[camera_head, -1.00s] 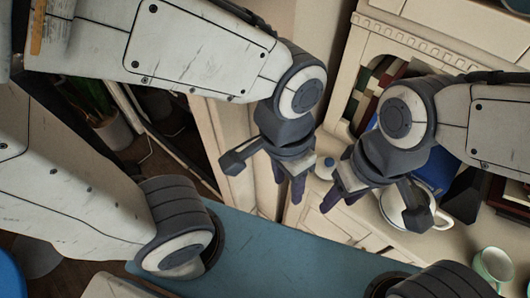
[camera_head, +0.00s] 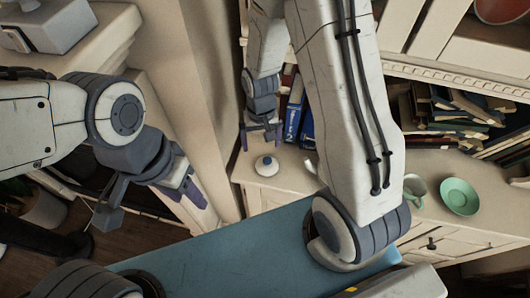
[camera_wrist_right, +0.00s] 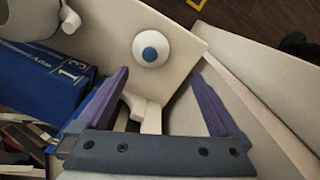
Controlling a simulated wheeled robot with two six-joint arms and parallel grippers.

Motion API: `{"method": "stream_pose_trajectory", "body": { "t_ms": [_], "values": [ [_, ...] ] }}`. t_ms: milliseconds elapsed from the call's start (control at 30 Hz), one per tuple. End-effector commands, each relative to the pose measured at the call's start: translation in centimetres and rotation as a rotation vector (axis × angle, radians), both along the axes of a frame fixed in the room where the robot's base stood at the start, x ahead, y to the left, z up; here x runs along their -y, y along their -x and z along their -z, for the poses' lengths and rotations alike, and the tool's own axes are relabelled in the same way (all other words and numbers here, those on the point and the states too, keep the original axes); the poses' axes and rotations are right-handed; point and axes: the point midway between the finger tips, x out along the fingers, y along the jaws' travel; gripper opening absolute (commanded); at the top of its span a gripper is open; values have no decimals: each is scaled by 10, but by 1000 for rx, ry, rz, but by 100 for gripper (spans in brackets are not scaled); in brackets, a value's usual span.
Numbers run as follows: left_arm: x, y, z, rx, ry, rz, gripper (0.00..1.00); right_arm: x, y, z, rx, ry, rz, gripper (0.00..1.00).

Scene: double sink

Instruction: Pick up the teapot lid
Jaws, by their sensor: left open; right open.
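The teapot lid (camera_head: 266,166), a white disc with a blue knob, lies knob up on the cream cabinet top near its left corner. In the right wrist view the lid (camera_wrist_right: 150,51) shows beyond my open fingers, between their lines. My right gripper (camera_head: 262,141) is open and empty, just behind the lid in the head view; they look apart. My left gripper (camera_head: 187,189) is open and empty, off to the left of the cabinet top. A white pot (camera_wrist_right: 32,18), probably the teapot, shows partly in the right wrist view; my right arm largely hides that area in the head view.
Blue books (camera_head: 293,113) stand close to the right gripper. A green cup (camera_head: 415,188) and green saucer (camera_head: 459,196) stand farther right. More books (camera_head: 455,115) lie in the shelf. A cream upright panel (camera_head: 187,80) stands left of the right gripper.

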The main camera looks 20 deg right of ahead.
Motion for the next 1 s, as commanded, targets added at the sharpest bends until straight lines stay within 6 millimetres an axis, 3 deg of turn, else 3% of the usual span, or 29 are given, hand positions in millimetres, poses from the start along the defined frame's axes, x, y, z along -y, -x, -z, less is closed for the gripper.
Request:
{"method": "stream_pose_trajectory", "body": {
  "t_ms": [200, 433, 733, 1000],
  "values": [
    [0, 0, -10, 0, 0, 0, 50, 18, -5, 24, -9, 3, 73, 100],
    [0, 0, -14, 0, 0, 0, 50, 17, -4, 58, -9, 3, 72, 100],
    [0, 0, -21, 0, 0, -1, 50, 17, -2, 77, -9, 3, 71, 100],
    [0, 0, -34, 0, 0, -1, 50, 19, 0, 111, -8, 3, 71, 100]
  ]
}}
